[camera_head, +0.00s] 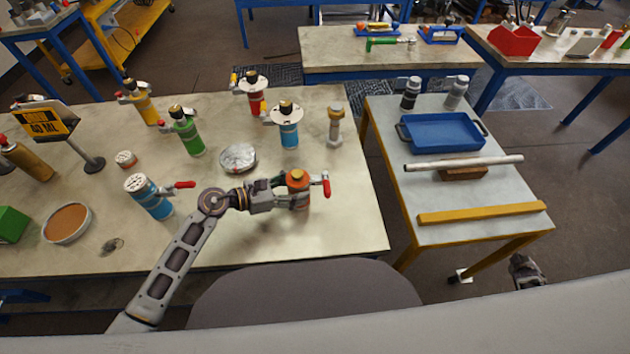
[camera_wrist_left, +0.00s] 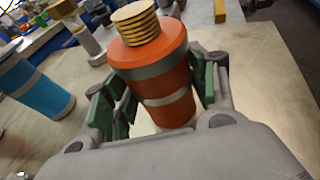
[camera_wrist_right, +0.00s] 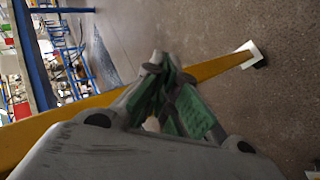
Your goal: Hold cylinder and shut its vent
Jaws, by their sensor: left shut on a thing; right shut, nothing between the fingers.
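An orange cylinder (camera_head: 298,186) with grey bands and a ribbed brass cap stands near the front right of the left table. A vent handle with a red end (camera_head: 326,184) sticks out on its right side in the head view. My left gripper (camera_head: 285,190) is shut around the cylinder's body. The left wrist view shows the cylinder (camera_wrist_left: 157,75) upright between the green finger pads. The vent handle is hidden in that view. My right gripper (camera_head: 525,268) is off to the right, low beside the side table. Its fingers (camera_wrist_right: 172,85) are shut and empty in the right wrist view.
A blue vessel with a red lever (camera_head: 150,197) stands left of my left gripper. Blue (camera_head: 287,128), red (camera_head: 254,95) and green (camera_head: 187,135) vessels and a foil-like dish (camera_head: 238,158) stand behind. The side table (camera_head: 410,215) holds a blue tray (camera_head: 440,133) and bars.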

